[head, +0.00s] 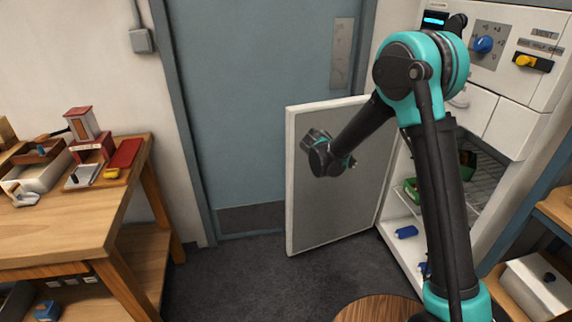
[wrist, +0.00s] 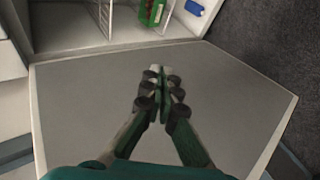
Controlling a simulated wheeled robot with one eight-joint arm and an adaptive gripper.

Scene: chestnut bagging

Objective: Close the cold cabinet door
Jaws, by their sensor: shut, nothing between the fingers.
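The cold cabinet door (head: 310,215) stands wide open in the head view, its grey inner panel facing the room. It hinges at its right edge on the white cabinet (head: 540,90). The door panel also fills the middle of the wrist view (wrist: 80,110). My gripper (wrist: 160,75) is shut and empty in front of the inner panel. I cannot tell whether it touches the panel. In the head view, my arm hides part of the door and the cabinet opening, and the fingertips are hard to see.
Inside the cabinet are wire shelves, a green box (head: 411,190) and a blue item (head: 406,232). A wooden workbench (head: 60,225) stands at left. A blue room door (head: 240,100) is behind. A round wooden top (head: 375,310) is in front. Dark floor between bench and cabinet door is clear.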

